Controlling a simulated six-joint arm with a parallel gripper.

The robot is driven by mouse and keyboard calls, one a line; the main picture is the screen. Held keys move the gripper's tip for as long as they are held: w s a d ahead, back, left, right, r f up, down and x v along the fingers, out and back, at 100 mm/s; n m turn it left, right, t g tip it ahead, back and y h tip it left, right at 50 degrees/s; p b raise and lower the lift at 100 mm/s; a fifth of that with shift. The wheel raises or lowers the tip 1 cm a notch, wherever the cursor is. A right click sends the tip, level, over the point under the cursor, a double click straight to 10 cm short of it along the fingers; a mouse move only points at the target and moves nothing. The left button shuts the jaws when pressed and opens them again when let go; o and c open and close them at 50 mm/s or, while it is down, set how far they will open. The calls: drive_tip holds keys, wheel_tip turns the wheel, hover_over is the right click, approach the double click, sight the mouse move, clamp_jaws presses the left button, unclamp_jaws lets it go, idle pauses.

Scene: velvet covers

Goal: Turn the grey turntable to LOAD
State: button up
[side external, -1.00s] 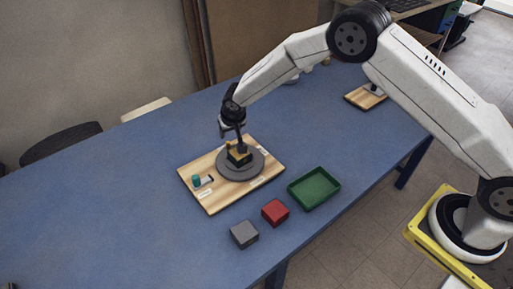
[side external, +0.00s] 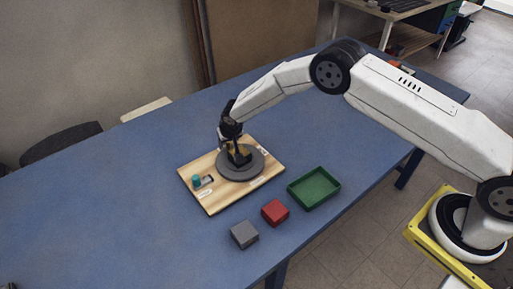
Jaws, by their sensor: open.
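The grey turntable (side external: 254,170) is a round disc on a light wooden board (side external: 213,205) in the middle of the blue table. Small white labels lie around it on the board; their writing is too small to read. A dark and yellowish piece stands on the disc, mostly hidden by my gripper. My gripper (side external: 240,160) points down right over the disc, with its fingers around or beside that piece; I cannot tell whether they touch it. The jaws are open. A teal knob (side external: 196,181) sits on the board's left part, next to a small dark and white part.
A green tray (side external: 314,189) stands right of the board. A red block (side external: 275,212) and a grey block (side external: 244,234) lie in front of it. The blue table (side external: 110,220) is clear on the left. A pale chair back (side external: 146,109) shows behind the far edge.

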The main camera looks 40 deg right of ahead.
drive_tip(key=shift+f, duration=0.15)
clamp_jaws()
idle(1.4)
